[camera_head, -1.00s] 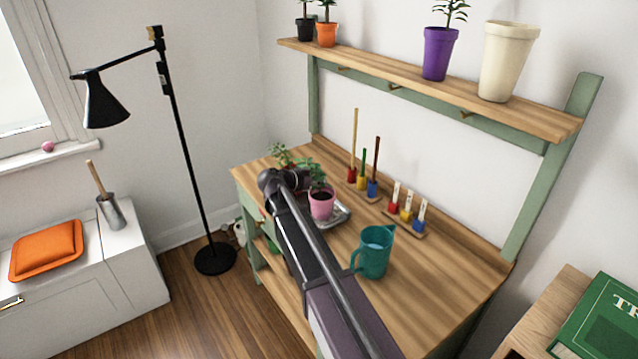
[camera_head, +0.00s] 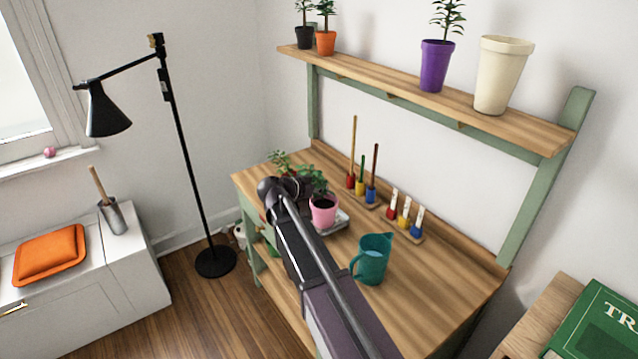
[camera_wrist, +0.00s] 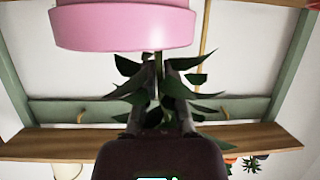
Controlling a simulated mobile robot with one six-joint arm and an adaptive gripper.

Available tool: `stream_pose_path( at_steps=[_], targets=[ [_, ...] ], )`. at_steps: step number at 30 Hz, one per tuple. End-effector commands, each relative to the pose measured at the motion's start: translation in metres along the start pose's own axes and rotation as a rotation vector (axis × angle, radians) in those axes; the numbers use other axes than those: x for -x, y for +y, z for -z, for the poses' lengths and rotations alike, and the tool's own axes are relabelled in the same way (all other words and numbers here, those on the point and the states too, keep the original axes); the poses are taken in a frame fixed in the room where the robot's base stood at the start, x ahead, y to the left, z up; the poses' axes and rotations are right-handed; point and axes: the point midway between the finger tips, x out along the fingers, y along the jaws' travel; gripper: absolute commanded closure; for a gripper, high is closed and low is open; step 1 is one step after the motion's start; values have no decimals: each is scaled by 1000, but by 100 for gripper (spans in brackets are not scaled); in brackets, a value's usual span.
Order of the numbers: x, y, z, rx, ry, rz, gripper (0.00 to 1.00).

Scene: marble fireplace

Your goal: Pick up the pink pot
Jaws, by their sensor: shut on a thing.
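The pink pot (camera_head: 323,211) holds a green leafy plant (camera_head: 318,178) and stands upright at the silver tray (camera_head: 341,219) on the wooden bench; I cannot tell whether it is lifted off it. In the wrist view, which is upside down, the pink pot (camera_wrist: 122,27) fills the top, with dark green leaves (camera_wrist: 190,90) pointing down the picture. My gripper (camera_wrist: 158,85) is shut on the plant's stem and leaves above the pot's rim. The leaves partly hide the fingertips. In the head view, my gripper (camera_head: 303,186) is beside the plant, partly hidden by my arm.
A teal jug (camera_head: 372,260) stands at the front right of the pot. Small tools in coloured holders (camera_head: 361,186) stand behind it. Another plant (camera_head: 281,162) is at the back left. A shelf (camera_head: 420,90) with pots hangs above. A black lamp (camera_head: 185,150) stands left.

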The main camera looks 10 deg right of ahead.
Motion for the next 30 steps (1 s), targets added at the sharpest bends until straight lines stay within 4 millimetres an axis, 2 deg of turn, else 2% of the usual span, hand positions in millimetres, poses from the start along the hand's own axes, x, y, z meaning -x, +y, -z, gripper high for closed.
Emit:
stream_pose_path(
  at_steps=[1, 6, 14, 24, 30],
  targets=[
    [6, 13, -1, 1, 1, 0, 100],
    [24, 46, -7, 1, 1, 2, 100],
    [44, 83, -14, 0, 1, 0, 100],
    [53, 99, -17, 0, 1, 1, 100],
    [55, 102, -18, 0, 1, 1, 100]
  ],
)
